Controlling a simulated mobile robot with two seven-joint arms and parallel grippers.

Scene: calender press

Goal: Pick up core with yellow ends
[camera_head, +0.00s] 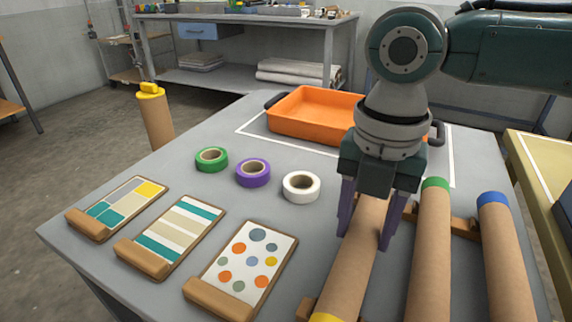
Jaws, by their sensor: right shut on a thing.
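The core with yellow ends (345,269) is a brown cardboard tube lying lengthwise at the lower right of the table, with a yellow band (327,318) at its near end. My right gripper (365,240) points down over it, shut on the tube with one finger on each side. The gripper hides the far end of the core. A wooden rest (305,309) shows beside the near end, and I cannot tell whether the core touches it. My left gripper is not in view.
A green-ended core (432,245) and a blue-ended core (505,250) lie to the right. Green (211,168), purple (239,178) and white (290,193) tape rolls, several patterned boards and an orange tray (310,123) share the table (140,195). A brown tube (157,122) stands beyond the left edge.

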